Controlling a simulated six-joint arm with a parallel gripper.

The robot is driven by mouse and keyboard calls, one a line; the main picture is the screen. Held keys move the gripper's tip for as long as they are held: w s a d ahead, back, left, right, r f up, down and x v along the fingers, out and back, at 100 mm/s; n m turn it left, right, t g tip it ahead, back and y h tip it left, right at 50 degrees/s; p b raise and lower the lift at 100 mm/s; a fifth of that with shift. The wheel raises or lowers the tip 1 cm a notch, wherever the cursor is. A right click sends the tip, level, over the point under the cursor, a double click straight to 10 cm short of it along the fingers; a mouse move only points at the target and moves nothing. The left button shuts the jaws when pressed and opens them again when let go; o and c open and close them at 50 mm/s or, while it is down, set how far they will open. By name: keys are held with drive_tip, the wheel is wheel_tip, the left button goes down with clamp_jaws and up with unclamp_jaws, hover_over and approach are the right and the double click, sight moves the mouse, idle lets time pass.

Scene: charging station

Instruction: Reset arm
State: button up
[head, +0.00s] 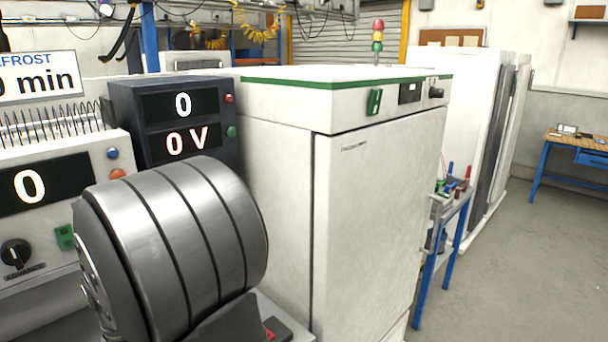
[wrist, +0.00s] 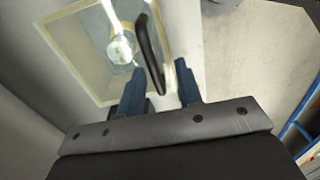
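My gripper (wrist: 162,80) shows in the wrist view, with two blue fingers standing apart. A dark curved handle (wrist: 150,50) shows between and beyond the fingertips. I see a gap between the handle and the right finger; whether it touches the left finger is hard to tell. The handle lies in front of a pale-framed window (wrist: 75,55), with a bright round object (wrist: 121,48) behind it. My gripper is not visible in the head view.
In the head view, a tall white cabinet (head: 370,220) with a green stripe stands in the middle. A dark display unit (head: 180,125) reading 0 and 0 V stands left of it. A blue-legged bench (head: 440,240) is at its right, with open floor (head: 530,270) beyond.

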wheel_tip(320, 180, up, 18)
wheel_tip(320, 180, down, 18)
drive_tip(key=shift+r, duration=0.1)
drive_tip(key=w+a+r+g+h, duration=0.1)
drive_tip(key=w+a+r, duration=0.1)
drive_tip(key=r, duration=0.9)
drive_tip(key=w+a+r, duration=0.2)
drive_tip(key=r, duration=0.9)
drive_tip(key=w+a+f+m+t+y, duration=0.1)
drive_tip(key=w+a+f+m, duration=0.1)
drive_tip(key=f+m, duration=0.3)
drive_tip(key=shift+w+m+t+y, duration=0.4)
drive_tip(key=shift+w+m, duration=0.15)
drive_tip(key=shift+m, duration=0.05)
drive_tip(key=shift+o, duration=0.2)
